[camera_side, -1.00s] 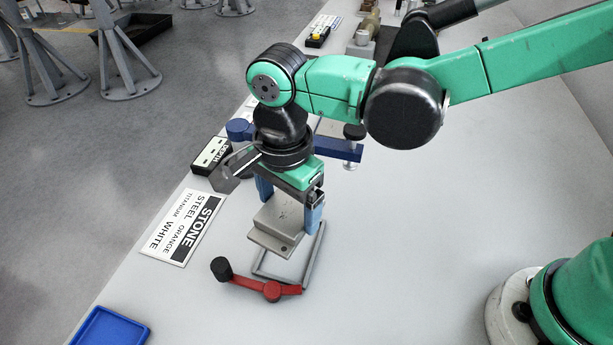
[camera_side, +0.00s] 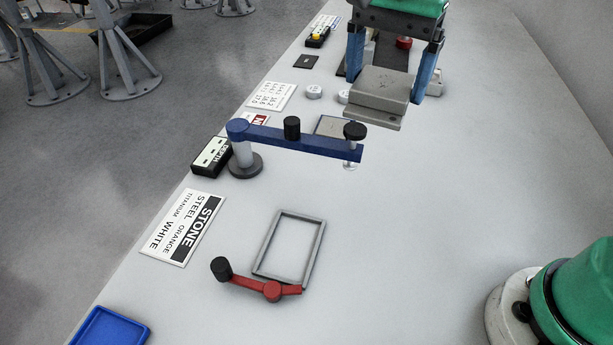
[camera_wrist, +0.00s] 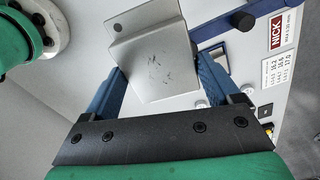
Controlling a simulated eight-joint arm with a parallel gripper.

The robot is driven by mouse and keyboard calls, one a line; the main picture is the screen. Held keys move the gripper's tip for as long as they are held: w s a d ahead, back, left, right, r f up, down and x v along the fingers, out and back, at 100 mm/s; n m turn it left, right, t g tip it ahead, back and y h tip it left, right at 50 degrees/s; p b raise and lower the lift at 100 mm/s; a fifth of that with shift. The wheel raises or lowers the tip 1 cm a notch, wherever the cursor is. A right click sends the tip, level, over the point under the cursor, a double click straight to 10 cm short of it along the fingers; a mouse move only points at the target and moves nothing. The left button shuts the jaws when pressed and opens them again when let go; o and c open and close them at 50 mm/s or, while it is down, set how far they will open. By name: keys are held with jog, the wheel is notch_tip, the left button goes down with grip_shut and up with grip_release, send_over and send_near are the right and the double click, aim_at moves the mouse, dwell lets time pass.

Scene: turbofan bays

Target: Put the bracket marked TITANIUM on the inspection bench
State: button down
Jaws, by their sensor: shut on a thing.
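A light grey, stepped metal bracket (camera_side: 382,88) is held in the air above the far part of the bench. My gripper (camera_side: 392,84) is shut on it, with a blue finger on each side. The wrist view shows the same bracket (camera_wrist: 155,65) between my blue fingers, with a dark round spot on its flange and small dark marks on its top. No word TITANIUM is legible on it. The pale grey bench (camera_side: 420,220) lies below; I cannot tell which part is the inspection bench.
An empty grey rectangular frame (camera_side: 265,246) lies near the front, with a red lever arm (camera_side: 250,284) beside it. A blue clamp arm (camera_side: 300,139) crosses the middle. A sign (camera_side: 184,228) reads STONE, STEEL ORANGE, TITANIUM WHITE. A blue tray (camera_side: 112,329) sits front left.

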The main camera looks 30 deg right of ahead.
jog(key=n, duration=0.1)
send_over(425, 205)
jog(key=shift+n, duration=0.3)
notch_tip(425, 205, down, 21)
jog(key=shift+r, duration=0.15)
dwell(0.5)
grip_release()
notch_tip(425, 205, up, 13)
jog(key=w+a+n+t, duration=0.1)
jog(key=w+n+t, duration=0.1)
jog(key=n+t, duration=0.5)
jog(key=n, duration=0.3)
jog(key=shift+w+f+n, duration=0.2)
jog(key=shift+w+n, duration=0.1)
jog(key=shift+n, duration=0.1)
